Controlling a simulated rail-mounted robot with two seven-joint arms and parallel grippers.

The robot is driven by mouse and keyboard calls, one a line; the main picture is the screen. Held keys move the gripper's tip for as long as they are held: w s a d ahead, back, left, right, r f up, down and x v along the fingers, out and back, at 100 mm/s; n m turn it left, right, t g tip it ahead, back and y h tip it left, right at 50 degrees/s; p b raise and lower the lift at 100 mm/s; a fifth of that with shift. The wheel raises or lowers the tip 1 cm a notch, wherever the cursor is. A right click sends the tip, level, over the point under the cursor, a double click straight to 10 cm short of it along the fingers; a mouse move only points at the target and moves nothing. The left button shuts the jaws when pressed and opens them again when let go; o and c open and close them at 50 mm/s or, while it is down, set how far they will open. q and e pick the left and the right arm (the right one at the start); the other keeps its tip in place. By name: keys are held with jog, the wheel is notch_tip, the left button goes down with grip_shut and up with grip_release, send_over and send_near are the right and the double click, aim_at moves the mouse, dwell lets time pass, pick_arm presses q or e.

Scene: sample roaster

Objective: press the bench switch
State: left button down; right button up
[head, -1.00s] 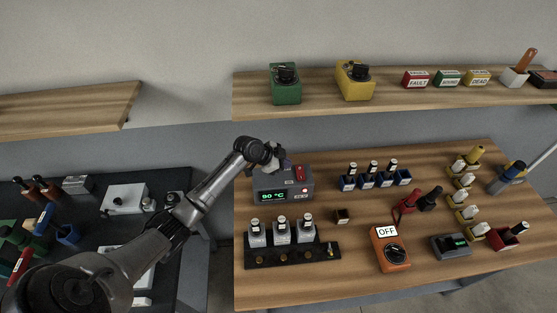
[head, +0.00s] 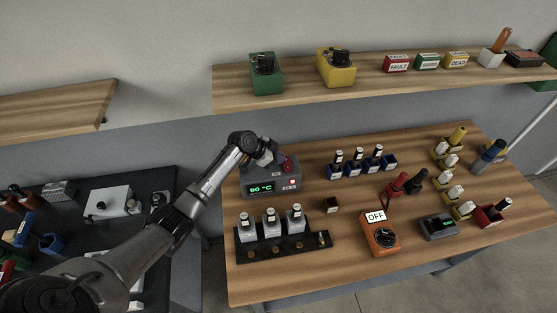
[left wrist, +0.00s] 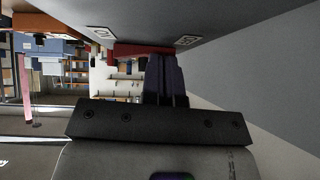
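The grey heater box (head: 270,186) with a green temperature display stands at the back left of the wooden bench. A red switch-like part (head: 288,163) sits at its top right; I take it for the bench switch. My left gripper (head: 276,160) is right beside this red part, its dark fingers over the box's top. Whether they touch it I cannot tell. In the left wrist view the dark fingers (left wrist: 165,78) are together with no clear gap, with a red part (left wrist: 138,50) just beyond them against a grey surface. My right gripper is not in view.
A rack of bottles (head: 283,247) stands in front of the box. A shelf (head: 390,76) hangs above the bench.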

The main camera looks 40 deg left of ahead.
pick_arm(q)
jog(key=shift+w+a+f+p, duration=0.1)
jog(key=shift+a+p, duration=0.05)
jog(key=shift+p, duration=0.15)
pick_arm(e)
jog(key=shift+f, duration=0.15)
pick_arm(q)
jog(key=shift+d, duration=0.2)
jog(key=shift+s+d+p, duration=0.1)
jog(key=shift+s+p, duration=0.1)
jog(key=shift+p, duration=0.15)
jog(key=shift+s+d+r+p, duration=0.2)
jog(key=shift+s+d+p, duration=0.15)
jog(key=shift+d+p, duration=0.15)
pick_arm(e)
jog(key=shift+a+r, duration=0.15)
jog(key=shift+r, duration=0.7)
